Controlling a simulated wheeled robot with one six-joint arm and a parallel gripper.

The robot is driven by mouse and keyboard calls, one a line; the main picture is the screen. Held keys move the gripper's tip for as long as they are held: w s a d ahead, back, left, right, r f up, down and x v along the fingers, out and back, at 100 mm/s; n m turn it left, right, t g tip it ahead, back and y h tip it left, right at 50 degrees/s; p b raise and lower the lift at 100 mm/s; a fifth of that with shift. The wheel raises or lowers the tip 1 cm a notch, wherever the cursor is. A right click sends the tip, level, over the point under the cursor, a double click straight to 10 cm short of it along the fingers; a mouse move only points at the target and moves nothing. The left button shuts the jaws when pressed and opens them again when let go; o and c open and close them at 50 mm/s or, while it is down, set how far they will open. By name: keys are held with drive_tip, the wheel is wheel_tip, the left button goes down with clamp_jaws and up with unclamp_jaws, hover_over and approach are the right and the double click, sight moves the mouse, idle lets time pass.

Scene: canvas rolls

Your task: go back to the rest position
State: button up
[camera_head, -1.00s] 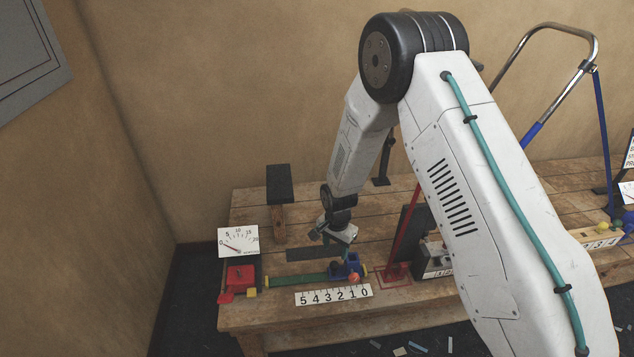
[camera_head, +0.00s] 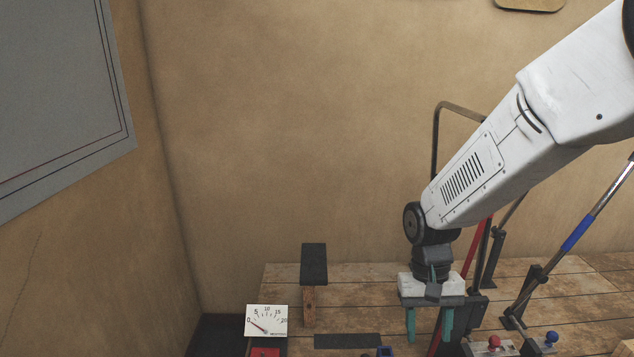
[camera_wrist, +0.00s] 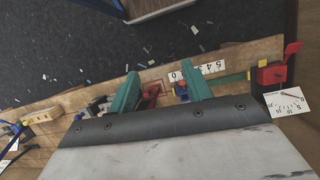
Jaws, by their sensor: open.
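My gripper (camera_head: 429,322) hangs above the right part of the workbench in the head view, its two teal fingers pointing down and spread apart with nothing between them. In the wrist view the fingers of my gripper (camera_wrist: 160,92) are also apart and empty, over the bench edge. A small blue cart (camera_wrist: 182,91) shows beside the right finger in the wrist view. In the head view only a bit of the blue cart (camera_head: 385,352) shows at the bottom edge.
The wooden workbench (camera_head: 385,284) carries a dial gauge card (camera_head: 266,321), a black-topped post (camera_head: 314,264), a red lever (camera_head: 475,250) and a metal bar with a blue sleeve (camera_head: 577,232). A number strip (camera_wrist: 210,68) lies by the cart. Scraps litter the dark floor (camera_wrist: 95,60).

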drive_tip(key=s+d+r+t, duration=0.2)
drive_tip(key=s+r, duration=0.6)
drive_tip(key=s+d+r+n+t, duration=0.1)
drive_tip(key=s+d+r+t, duration=0.2)
drive_tip(key=s+r, duration=0.6)
drive_tip(key=shift+s+d+r+y, duration=0.15)
drive_tip(key=shift+d+r+y, duration=0.1)
drive_tip(key=shift+r+y, duration=0.05)
drive_tip(key=shift+o, duration=0.3)
idle(1.1)
